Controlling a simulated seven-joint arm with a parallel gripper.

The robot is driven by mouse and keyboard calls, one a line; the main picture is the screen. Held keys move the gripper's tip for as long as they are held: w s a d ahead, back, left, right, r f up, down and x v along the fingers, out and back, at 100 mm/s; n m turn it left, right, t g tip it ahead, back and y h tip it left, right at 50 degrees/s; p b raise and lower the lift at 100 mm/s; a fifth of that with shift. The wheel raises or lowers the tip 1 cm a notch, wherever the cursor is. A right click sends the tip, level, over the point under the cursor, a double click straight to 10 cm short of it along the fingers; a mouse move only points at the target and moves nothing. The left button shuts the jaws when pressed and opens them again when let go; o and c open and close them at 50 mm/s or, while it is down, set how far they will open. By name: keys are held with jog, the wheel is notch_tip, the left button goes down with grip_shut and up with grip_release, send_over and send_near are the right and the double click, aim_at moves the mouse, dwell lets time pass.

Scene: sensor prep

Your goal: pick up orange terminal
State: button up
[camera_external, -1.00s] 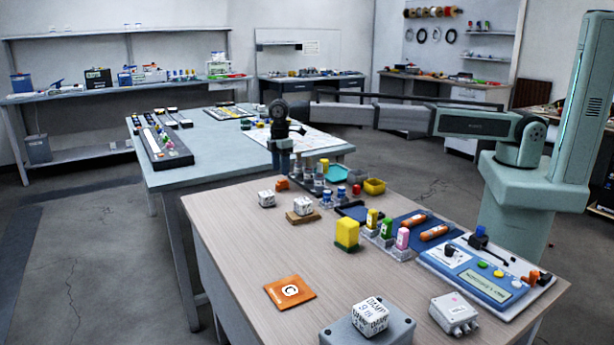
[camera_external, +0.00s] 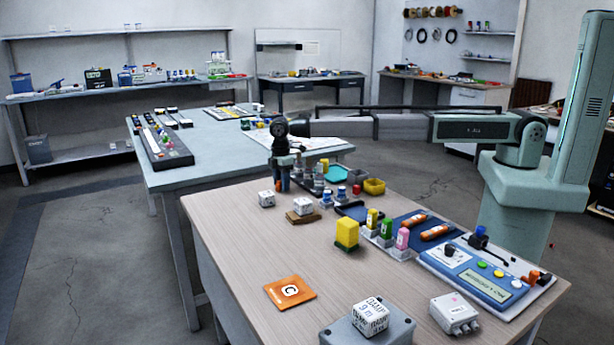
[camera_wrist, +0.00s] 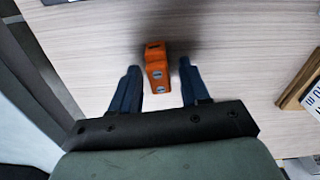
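The orange terminal (camera_wrist: 155,62) is a small stepped block lying on the wooden table in the wrist view. My gripper (camera_wrist: 158,70) is open, with one dark blue finger on each side of the terminal's near end. Clear gaps show between the fingers and the block, so nothing is held. In the external view my gripper (camera_external: 283,184) points down at the far left end of the table, and it hides most or all of the terminal there.
A white labelled cube on a wooden block (camera_wrist: 300,82) stands to the right in the wrist view. Another white cube (camera_external: 266,199) and a row of small bottles (camera_external: 319,176) are near my gripper. An orange card (camera_external: 290,291) lies further forward on clear table.

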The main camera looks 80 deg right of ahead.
grip_shut()
jog(key=shift+r, duration=0.1)
